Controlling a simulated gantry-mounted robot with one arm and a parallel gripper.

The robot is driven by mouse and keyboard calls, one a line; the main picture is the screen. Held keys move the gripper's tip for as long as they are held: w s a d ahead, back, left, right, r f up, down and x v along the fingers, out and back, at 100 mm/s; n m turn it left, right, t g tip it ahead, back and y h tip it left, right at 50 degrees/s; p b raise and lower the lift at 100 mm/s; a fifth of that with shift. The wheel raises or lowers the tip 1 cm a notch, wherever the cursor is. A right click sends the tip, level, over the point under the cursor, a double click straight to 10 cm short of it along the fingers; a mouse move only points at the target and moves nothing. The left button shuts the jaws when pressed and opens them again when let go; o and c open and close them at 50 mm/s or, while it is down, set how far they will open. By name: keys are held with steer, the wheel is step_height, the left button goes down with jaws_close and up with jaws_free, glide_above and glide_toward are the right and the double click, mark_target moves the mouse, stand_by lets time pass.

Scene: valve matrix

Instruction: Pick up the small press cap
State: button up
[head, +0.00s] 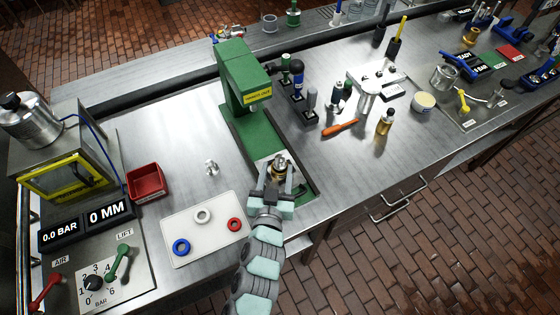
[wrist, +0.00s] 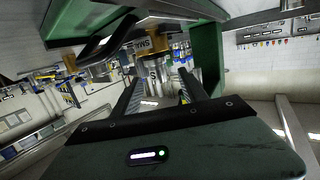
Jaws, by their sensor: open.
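The small press cap appears to be the silver and brass piece (head: 279,161) on the light plate at the front of the green press (head: 240,75). My gripper (head: 277,173) is open, with its fingers on either side of this piece. In the wrist view a silver cylinder (wrist: 155,76) shows beyond and between the open fingers (wrist: 160,88). A brass-coloured part partly lettered "SMA" (wrist: 150,43) is above it. I cannot tell whether either finger touches the piece.
The press column and head rise just behind my gripper. A white tray (head: 180,224) with coloured rings lies to the left, near a small silver fitting (head: 211,167) and a red bin (head: 147,182). Tools, including an orange-handled one (head: 340,128), stand or lie to the right.

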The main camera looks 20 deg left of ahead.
mark_target(279, 165)
steer(key=x, duration=0.4)
steer(key=shift+w+f, duration=0.2)
steer(key=shift+w, duration=0.15)
jaws_close()
stand_by(0.3)
